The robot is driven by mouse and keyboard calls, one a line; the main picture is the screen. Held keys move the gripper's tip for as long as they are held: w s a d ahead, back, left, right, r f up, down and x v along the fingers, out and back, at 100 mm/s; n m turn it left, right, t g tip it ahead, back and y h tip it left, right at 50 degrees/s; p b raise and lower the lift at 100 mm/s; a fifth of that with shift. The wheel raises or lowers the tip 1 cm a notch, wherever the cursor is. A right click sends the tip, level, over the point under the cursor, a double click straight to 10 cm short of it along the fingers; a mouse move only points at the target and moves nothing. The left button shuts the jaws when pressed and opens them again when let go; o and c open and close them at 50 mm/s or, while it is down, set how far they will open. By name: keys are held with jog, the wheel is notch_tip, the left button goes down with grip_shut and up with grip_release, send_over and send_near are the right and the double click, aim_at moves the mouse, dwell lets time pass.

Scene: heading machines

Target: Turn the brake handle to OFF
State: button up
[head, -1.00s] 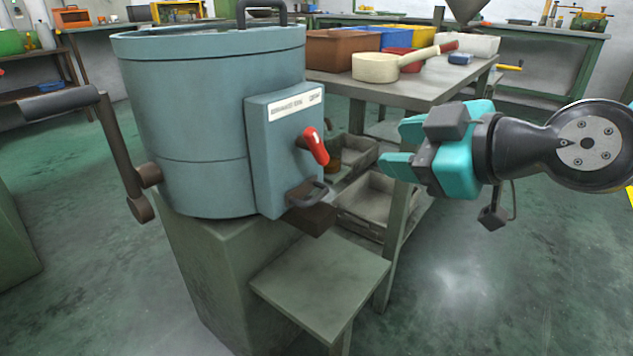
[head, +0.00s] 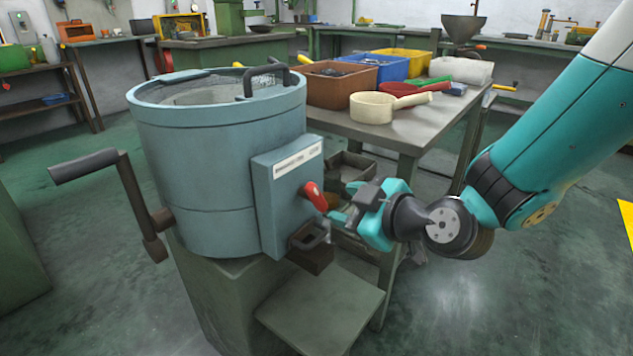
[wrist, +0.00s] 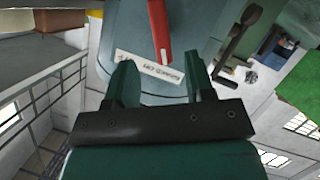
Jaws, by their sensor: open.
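The brake handle (head: 315,196) is a red lever on the blue-grey box (head: 287,200) at the right side of a round blue-grey drum machine (head: 200,165). It tilts down to the right. A white label (head: 299,161) sits above it; its words are too small to read here. My gripper (head: 343,214) is open and empty, just right of the handle and apart from it as far as I can tell. In the wrist view the red handle (wrist: 160,32) lies ahead of and between my open fingers (wrist: 160,80), with the label upside down below it.
A dark pull handle (head: 309,236) juts out below the lever. A crank (head: 115,185) stands at the drum's left. A table (head: 408,130) behind holds bins, a cream scoop (head: 372,108) and a red scoop (head: 402,88). A low green platform (head: 325,310) is in front.

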aim_at(321, 200)
jog(key=p+x, duration=0.3)
jog(key=x, duration=0.5)
jog(key=shift+w+a+f, duration=0.1)
jog(key=shift+w+a, duration=0.05)
grip_shut()
